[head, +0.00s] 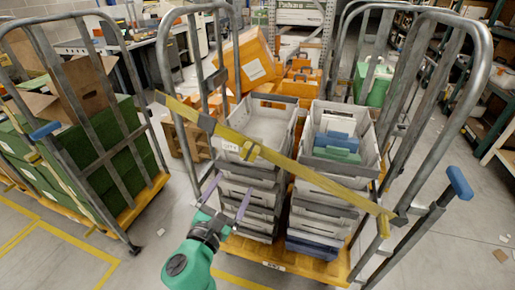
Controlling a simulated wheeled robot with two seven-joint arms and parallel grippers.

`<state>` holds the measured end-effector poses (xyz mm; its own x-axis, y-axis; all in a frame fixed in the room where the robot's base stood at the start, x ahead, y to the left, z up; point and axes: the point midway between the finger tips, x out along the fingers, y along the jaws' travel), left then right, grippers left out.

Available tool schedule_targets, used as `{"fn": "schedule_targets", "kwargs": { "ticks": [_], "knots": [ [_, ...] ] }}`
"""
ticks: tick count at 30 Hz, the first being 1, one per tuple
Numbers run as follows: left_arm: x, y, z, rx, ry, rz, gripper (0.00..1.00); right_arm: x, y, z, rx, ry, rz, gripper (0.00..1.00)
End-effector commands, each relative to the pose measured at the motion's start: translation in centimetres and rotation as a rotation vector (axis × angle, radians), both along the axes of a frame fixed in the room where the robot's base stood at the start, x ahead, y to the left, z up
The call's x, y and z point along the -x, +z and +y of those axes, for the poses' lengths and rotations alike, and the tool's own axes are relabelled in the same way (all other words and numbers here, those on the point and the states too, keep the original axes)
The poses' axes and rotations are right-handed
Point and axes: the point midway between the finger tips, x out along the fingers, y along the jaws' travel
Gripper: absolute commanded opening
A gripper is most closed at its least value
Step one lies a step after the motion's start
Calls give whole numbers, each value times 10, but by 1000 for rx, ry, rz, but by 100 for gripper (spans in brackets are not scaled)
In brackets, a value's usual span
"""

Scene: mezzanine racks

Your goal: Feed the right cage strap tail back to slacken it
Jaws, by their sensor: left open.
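The right cage (444,130) is a grey tube-framed trolley holding stacked grey crates (262,122). A yellow strap (310,174) runs slantwise across its open front, from high on the left to low on the right. My left gripper (228,193) is open and empty, in front of the left crate stack and below the buckle, apart from the strap. My right gripper is out of view.
A left cage (100,128) holds green boxes and an open cardboard box. Orange bins (300,82) stand behind the right cage. A blue-tipped lever (459,183) sticks out at its right side. The floor in front is clear, with yellow lines.

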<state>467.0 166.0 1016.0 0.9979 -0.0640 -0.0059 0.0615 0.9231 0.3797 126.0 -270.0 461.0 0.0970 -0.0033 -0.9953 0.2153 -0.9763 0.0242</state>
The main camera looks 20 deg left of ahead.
Motion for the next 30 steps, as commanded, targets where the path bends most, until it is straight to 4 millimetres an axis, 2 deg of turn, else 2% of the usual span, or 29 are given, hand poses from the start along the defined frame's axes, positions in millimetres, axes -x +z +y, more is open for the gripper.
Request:
{"fn": "schedule_targets", "kwargs": {
  "ticks": [7,11,15,19,26,27,29,30],
  "knots": [
    [-58,5,-4,8,2,-1,92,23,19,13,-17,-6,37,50],
    [-93,2,-6,9,2,0,92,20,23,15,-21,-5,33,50],
    [-123,-1,-8,10,0,2,92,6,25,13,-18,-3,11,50],
    [-137,-2,-8,10,1,3,92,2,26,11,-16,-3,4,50],
    [-139,-2,-9,9,0,4,92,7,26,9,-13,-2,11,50],
    [-139,-2,-9,9,0,4,89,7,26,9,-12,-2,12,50],
    [-139,-2,-9,9,0,4,66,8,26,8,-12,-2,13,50],
    [-139,-2,-9,9,0,4,50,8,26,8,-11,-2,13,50]
  ]
}}
